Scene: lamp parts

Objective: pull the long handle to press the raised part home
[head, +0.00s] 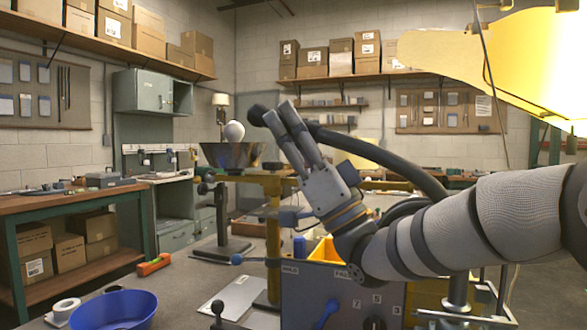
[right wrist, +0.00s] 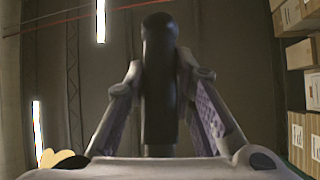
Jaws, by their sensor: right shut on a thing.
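My right gripper (head: 281,120) is raised at the middle of the head view, its fingers pointing up and left. It is shut on the long handle, whose black rounded end (head: 258,115) sticks out past the fingertips. In the right wrist view the black grip (right wrist: 160,85) of the handle stands upright between the two fingers. A white bulb-like part (head: 234,131) sits raised above a metal bowl-shaped shade (head: 232,154), left of the gripper. The handle's lower end and its pivot are hidden. My left gripper is not in view.
A blue bowl (head: 115,310) and a white tape roll (head: 66,308) are at lower left. A workbench (head: 70,203) runs along the left.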

